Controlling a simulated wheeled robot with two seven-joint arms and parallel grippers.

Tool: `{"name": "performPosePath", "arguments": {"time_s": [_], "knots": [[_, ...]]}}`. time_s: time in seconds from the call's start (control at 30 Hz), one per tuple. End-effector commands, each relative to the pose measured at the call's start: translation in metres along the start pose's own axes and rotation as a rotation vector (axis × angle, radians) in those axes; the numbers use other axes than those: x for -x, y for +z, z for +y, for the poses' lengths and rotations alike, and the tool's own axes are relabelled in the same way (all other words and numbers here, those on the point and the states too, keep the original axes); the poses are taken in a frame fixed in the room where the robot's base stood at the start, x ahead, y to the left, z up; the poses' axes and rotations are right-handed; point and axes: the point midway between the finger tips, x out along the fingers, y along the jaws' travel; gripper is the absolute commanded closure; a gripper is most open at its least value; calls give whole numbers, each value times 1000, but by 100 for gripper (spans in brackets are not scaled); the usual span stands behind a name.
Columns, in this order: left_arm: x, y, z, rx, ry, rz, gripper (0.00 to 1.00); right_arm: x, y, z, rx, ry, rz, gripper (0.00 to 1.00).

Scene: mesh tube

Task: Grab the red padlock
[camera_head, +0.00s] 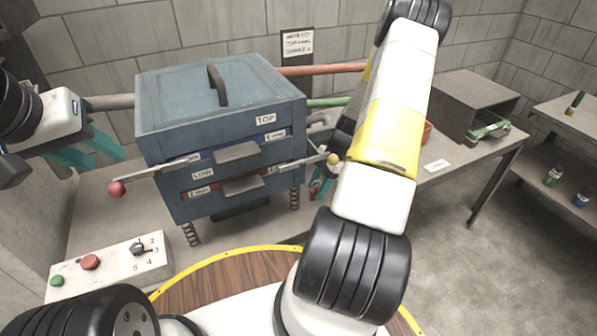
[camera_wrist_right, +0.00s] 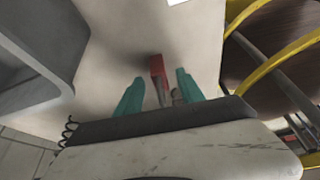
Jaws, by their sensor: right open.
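The red padlock (camera_wrist_right: 157,65) shows in the right wrist view, on a pale surface, with a grey metal part toward the camera. My right gripper (camera_wrist_right: 160,78) is open, its teal fingers apart on either side of the padlock's line. I cannot tell whether either finger touches it. In the head view my right arm hides most of that gripper, with only small teal and red bits showing beside the blue box. My left gripper (camera_head: 95,150) is open and empty at the left, beside the box.
A blue drawer box (camera_head: 220,130) on springs stands on the table, with metal rods with ball ends at its front. A control panel (camera_head: 110,265) with buttons and a dial lies at front left. A grey open-fronted box (camera_head: 465,100) stands at the right. Coloured pipes run behind.

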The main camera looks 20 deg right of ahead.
Motion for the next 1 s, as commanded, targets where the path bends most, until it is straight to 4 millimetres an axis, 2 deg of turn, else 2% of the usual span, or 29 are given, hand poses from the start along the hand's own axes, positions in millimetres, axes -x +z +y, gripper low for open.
{"name": "performPosePath", "arguments": {"time_s": [0.13,0.4,0.63,1.0], "knots": [[0,0,0,0,0,0,64,-17,0,0,0,0,0,55],[0,0,0,0,0,0,64,-19,0,1,0,2,-1,55],[0,0,0,0,0,0,64,-19,0,1,0,2,-1,100],[0,0,0,0,0,0,64,-18,0,1,0,2,-1,100]]}}
